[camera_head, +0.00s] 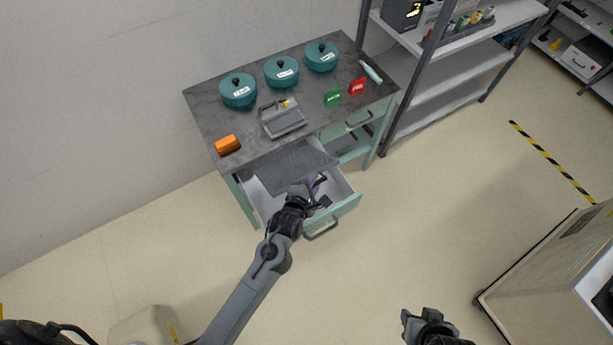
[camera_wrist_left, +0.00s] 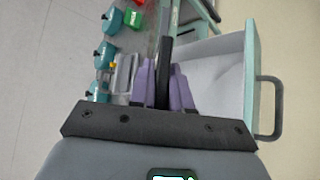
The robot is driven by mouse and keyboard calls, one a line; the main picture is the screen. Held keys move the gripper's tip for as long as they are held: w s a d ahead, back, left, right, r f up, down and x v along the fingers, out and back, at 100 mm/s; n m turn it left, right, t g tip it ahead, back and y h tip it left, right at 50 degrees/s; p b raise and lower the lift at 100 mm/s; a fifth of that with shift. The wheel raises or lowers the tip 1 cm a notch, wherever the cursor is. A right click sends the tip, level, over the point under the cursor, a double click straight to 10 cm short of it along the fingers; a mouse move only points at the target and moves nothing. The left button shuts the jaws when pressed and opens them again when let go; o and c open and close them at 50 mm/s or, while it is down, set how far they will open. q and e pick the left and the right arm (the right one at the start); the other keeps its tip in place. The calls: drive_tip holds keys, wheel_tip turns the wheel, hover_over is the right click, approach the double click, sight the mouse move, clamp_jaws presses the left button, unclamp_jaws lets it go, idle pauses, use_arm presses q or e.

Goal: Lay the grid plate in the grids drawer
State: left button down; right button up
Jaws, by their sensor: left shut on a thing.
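The grid plate (camera_head: 290,172) is a flat dark grey panel over the back part of the open drawer (camera_head: 347,205). My left gripper (camera_head: 314,188) is shut on the plate's near edge. In the left wrist view the plate (camera_wrist_left: 164,72) shows edge-on as a dark strip between the purple fingers (camera_wrist_left: 164,88). The drawer's pale inside (camera_wrist_left: 220,75) is to the right of it there. I cannot tell whether the plate touches the drawer. No drawer label is readable. My right gripper (camera_head: 425,318) is at the bottom of the head view, away from the cart; its finger gap is unclear.
The cart's dark top (camera_head: 215,118) carries several things: teal lidded pots (camera_head: 239,91), a grey tray (camera_head: 283,119), an orange block (camera_head: 228,145), and green (camera_head: 333,97) and red (camera_head: 357,87) signs. A metal shelf (camera_head: 440,87) stands at the right. The floor in front is clear.

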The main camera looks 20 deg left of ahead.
use_arm(q)
drive_tip(key=shift+d+r, duration=0.1)
drive_tip(key=shift+d, duration=0.05)
idle(0.4)
drive_tip(key=shift+r+p, duration=0.15)
drive_tip(key=shift+p, duration=0.2)
drive_tip(key=w+a+f+b, duration=0.3)
drive_tip(key=a+f+b, duration=0.1)
drive_tip(key=f+b, duration=0.3)
drive_tip(key=w+a+f+b, duration=0.3)
drive_tip(key=f+b, duration=0.3)
drive_tip(key=f, duration=0.3)
drive_tip(key=shift+a+f+b, duration=0.3)
drive_tip(key=shift+a+b, duration=0.1)
drive_tip(key=shift+w, duration=0.15)
